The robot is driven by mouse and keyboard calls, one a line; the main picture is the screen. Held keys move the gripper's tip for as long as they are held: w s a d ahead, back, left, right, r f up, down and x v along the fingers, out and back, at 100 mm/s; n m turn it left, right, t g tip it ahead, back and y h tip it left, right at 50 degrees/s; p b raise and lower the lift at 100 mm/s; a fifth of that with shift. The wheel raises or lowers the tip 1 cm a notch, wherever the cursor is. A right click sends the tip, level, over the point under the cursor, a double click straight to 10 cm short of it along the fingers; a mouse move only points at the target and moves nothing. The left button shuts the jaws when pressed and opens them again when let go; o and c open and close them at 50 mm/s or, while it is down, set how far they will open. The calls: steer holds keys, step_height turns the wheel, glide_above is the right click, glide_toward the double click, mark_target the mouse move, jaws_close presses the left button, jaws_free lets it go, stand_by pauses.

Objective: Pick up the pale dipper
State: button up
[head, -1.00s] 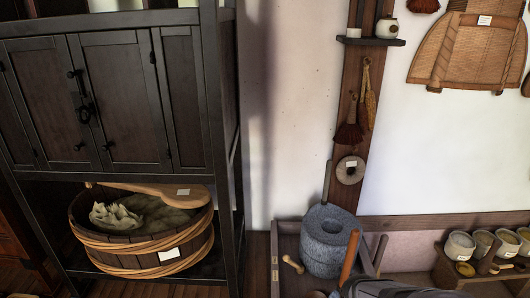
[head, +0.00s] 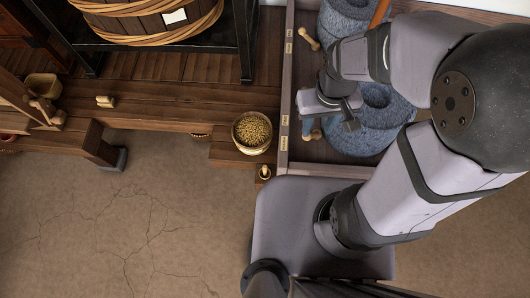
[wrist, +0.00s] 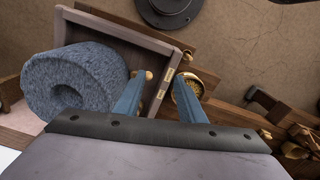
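My gripper (wrist: 161,82) is open, its two blue fingers apart with nothing held between them. In the head view it (head: 309,128) hangs over the left side of a wooden tray, beside a grey stone quern. A small pale wooden piece with knobbed ends (head: 309,39) lies in the tray's upper left corner, apart from my gripper; it may be the dipper, but I cannot tell. In the wrist view a pale rounded end (wrist: 149,75) shows by the left fingertip, the rest hidden behind the finger.
The stone quern (head: 372,130) stands close to my gripper; another grey stone (head: 345,18) is behind it. The tray's left wall (head: 284,105) has small labels. A bowl of grain (head: 252,131) stands just outside it. Wooden scoops (head: 45,110) lie far left. The floor is clear.

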mark_target(266, 167)
steer(key=a+f+n+b, duration=0.2)
steer(key=a+f+b, duration=0.2)
steer(key=f+b, duration=0.3)
steer(key=a+f+n+b, duration=0.2)
steer(key=a+f+b, duration=0.3)
steer(key=f, duration=0.8)
steer(key=a+f+n+b, duration=0.2)
steer(key=a+f+b, duration=0.2)
steer(key=f+b, duration=0.6)
steer(key=shift+a+f, duration=0.2)
steer(key=shift+f, duration=0.15)
steer(key=shift+s+d+f+n+b, duration=0.2)
steer(key=shift+s+f+n+b, duration=0.1)
steer(key=shift+f, duration=0.05)
steer(key=shift+a+f+b, duration=0.1)
steer(key=shift+f+b, duration=1.35)
steer(key=shift+f, duration=2.15)
jaws_close()
